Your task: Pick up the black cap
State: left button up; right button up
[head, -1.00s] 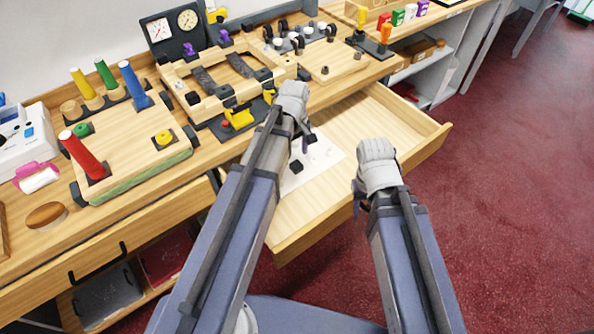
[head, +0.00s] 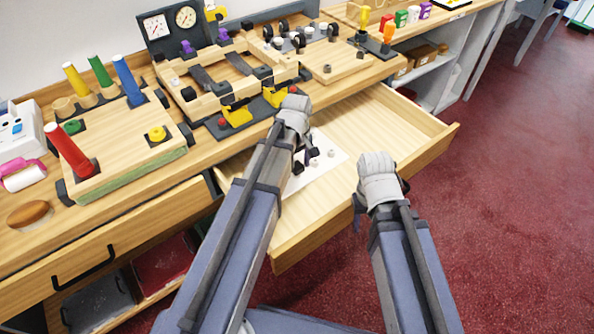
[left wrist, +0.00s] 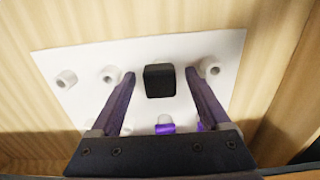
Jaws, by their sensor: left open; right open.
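The black cap (left wrist: 160,80) is a small dark block on a white plate (left wrist: 90,54) inside the open drawer. My left gripper (left wrist: 160,73) is open, with one finger on each side of the cap in the left wrist view and a gap on both sides. In the head view my left gripper (head: 306,158) is over the plate, and the arm and fingers largely hide the cap. How far the fingertips are above the plate is hard to tell. My right gripper (head: 359,208) is open and empty by the drawer's right side.
Several pale round pieces (left wrist: 112,74) stand on the plate around the cap. A purple piece (left wrist: 165,128) shows near the gripper's base. The drawer (head: 395,105) has raised wooden walls; its far right part is empty. The counter (head: 210,150) holds wooden fixtures beside it.

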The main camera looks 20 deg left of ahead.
aim_at(297, 165)
pick_arm(q)
jog(key=shift+c, duration=0.2)
grip_shut()
dwell(0.3)
jog(key=shift+r, duration=0.15)
notch_tip(297, 165, up, 10)
jog(key=p, duration=1)
